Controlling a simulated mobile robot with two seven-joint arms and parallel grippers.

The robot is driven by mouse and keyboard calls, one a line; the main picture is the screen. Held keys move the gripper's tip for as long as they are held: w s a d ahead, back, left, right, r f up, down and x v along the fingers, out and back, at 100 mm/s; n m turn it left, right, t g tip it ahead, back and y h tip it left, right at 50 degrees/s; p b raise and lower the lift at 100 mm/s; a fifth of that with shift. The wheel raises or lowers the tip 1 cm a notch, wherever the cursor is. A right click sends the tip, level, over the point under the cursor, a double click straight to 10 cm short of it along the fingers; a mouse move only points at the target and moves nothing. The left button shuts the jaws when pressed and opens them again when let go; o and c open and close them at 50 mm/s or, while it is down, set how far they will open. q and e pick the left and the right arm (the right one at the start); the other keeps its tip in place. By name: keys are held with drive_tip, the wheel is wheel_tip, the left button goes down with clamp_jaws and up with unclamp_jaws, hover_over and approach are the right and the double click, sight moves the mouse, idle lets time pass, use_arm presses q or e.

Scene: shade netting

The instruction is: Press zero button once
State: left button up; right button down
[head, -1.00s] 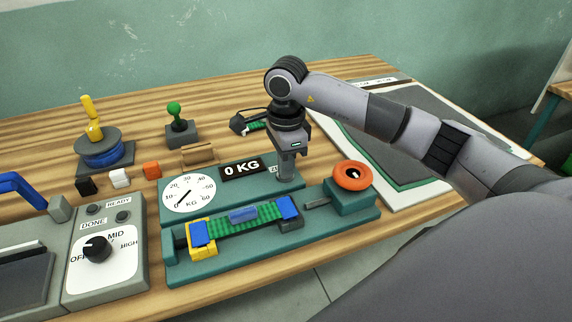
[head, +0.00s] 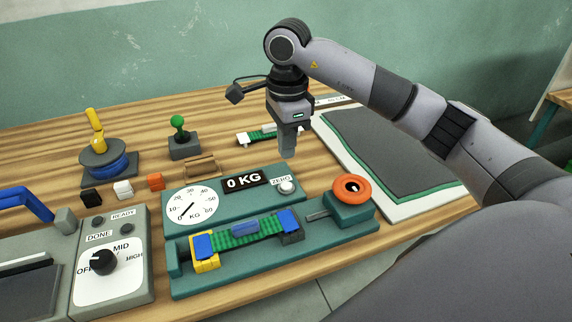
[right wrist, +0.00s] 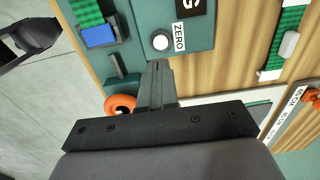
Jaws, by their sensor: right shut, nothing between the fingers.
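The zero button (head: 287,187) is a round whitish button at the right end of the teal scale panel, beside the "ZERO" label (head: 281,180). It also shows in the right wrist view (right wrist: 160,42), just beyond the fingertips. The display (head: 243,181) reads 0 KG, and the dial (head: 190,206) has its needle near the low end. My right gripper (head: 287,154) is shut and empty, pointing down above and behind the button, apart from it. Its closed fingers show in the right wrist view (right wrist: 158,68).
An orange ring knob (head: 352,188) stands right of the button. A green strap (head: 245,233) is clamped in front. A grey control box (head: 110,262) is at left. A green-knobbed lever (head: 180,130) and blue spool (head: 108,163) stand behind. Dark netting sheets (head: 395,150) lie at right.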

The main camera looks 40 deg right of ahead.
drive_tip(key=shift+r, duration=2.4)
